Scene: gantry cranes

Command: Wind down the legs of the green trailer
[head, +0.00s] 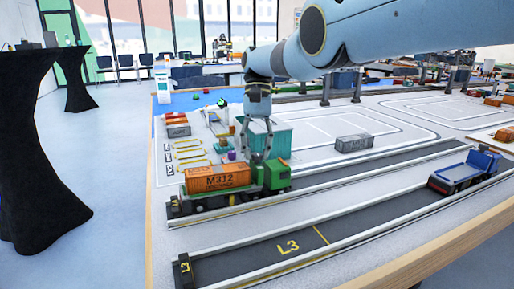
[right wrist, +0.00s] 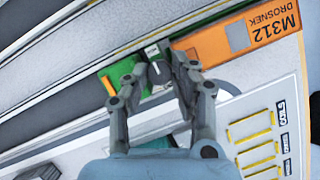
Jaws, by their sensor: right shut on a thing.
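My right gripper (head: 262,158) reaches down at the gap between cab and container. In the right wrist view its fingers (right wrist: 174,72) are close together beside the green cab (right wrist: 122,76) and the container's end (right wrist: 222,42). My left gripper is not in view.
A blue truck (head: 464,170) stands in lane L3 (head: 288,246) at the right. A grey container (head: 354,143) lies on the pale yard behind the lanes. A teal block (head: 279,139) stands close behind my right gripper. The front of lane L3 is clear.

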